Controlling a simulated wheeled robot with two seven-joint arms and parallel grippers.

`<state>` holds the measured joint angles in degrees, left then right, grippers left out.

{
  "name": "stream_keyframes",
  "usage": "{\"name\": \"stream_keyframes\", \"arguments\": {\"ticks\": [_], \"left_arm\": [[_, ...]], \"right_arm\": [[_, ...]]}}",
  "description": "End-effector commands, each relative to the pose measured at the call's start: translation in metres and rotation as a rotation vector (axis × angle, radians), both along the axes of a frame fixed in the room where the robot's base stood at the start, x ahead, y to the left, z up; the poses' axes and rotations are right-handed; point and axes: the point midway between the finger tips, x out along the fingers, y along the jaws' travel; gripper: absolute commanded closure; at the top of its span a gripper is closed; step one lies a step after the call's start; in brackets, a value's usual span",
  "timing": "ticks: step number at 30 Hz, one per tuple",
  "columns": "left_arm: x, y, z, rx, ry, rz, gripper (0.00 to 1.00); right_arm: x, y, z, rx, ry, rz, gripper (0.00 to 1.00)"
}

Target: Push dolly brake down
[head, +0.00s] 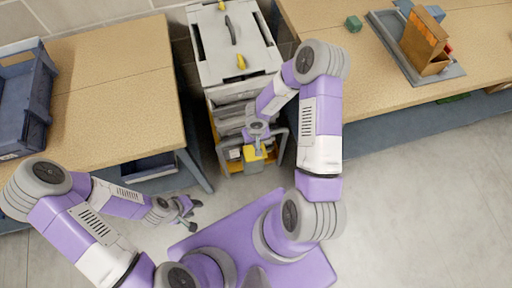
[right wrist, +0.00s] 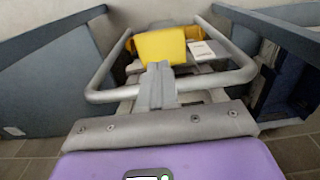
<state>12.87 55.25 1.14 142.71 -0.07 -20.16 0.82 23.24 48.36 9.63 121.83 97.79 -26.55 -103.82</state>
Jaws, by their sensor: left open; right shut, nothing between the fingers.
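The dolly (head: 210,128) stands between two tables and carries a tall grey stack. At its near end is a yellow brake pedal (head: 262,154), seen larger in the right wrist view (right wrist: 172,50), inside a grey tube frame (right wrist: 105,95). My right gripper (head: 257,146) is shut and empty, over the pedal and partly covering it in the head view. In the right wrist view its fingers (right wrist: 157,68) end in front of the pedal's lower edge; I cannot tell whether they touch. My left gripper (head: 190,212) is open and empty, above the floor at lower left.
A wooden table (head: 110,85) with a blue crate (head: 30,100) stands left. Another wooden table (head: 370,75) stands right, with a grey tray (head: 395,45), a brown box (head: 424,42) and a green cube (head: 353,24). The floor (head: 430,200) at lower right is clear.

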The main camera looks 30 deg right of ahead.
Motion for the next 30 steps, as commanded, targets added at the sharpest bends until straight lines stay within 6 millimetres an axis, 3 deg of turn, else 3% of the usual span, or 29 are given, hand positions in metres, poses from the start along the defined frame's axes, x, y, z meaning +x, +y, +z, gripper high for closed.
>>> {"name": "stream_keyframes", "arguments": {"ticks": [6,18,30], "left_arm": [[0.0,0.0,-0.03,0.0,0.0,0.0,0.57],[0.0,0.0,-0.075,0.0,0.0,0.0,0.57],[0.0,0.0,-0.091,0.0,0.0,0.0,0.57]], "right_arm": [[0.0,0.0,-0.042,0.0,0.001,0.002,1.0],[0.0,0.0,-0.107,0.0,0.001,-0.001,1.0],[0.0,0.0,-0.129,0.0,-0.001,-0.001,1.0]]}}
